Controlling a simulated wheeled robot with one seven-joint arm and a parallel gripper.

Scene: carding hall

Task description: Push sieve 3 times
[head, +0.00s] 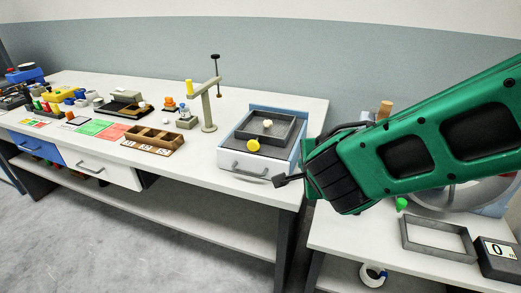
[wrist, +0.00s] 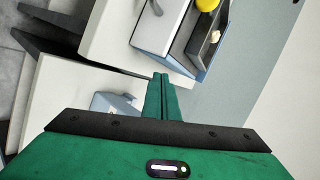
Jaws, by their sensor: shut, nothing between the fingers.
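The sieve (head: 275,139) looks like a dark square tray with small pale lumps in it, in the head view. It sits on a blue-and-white box (head: 231,160) with a grey front handle, at the right end of the long table. A yellow round knob (head: 253,145) is at its front side. My gripper (head: 280,181) is shut and empty, just in front of the box's right front corner and apart from the sieve. In the wrist view the closed fingers (wrist: 160,79) point toward the box (wrist: 174,38); the yellow knob (wrist: 207,4) is cut off at the top edge.
A beige post with an arm (head: 207,110) stands left of the box, and a wooden compartment tray (head: 152,139) lies further left. A lower table at right holds a grey frame (head: 437,258) and a dark box showing 0 (head: 497,259). My arm hides part of that table.

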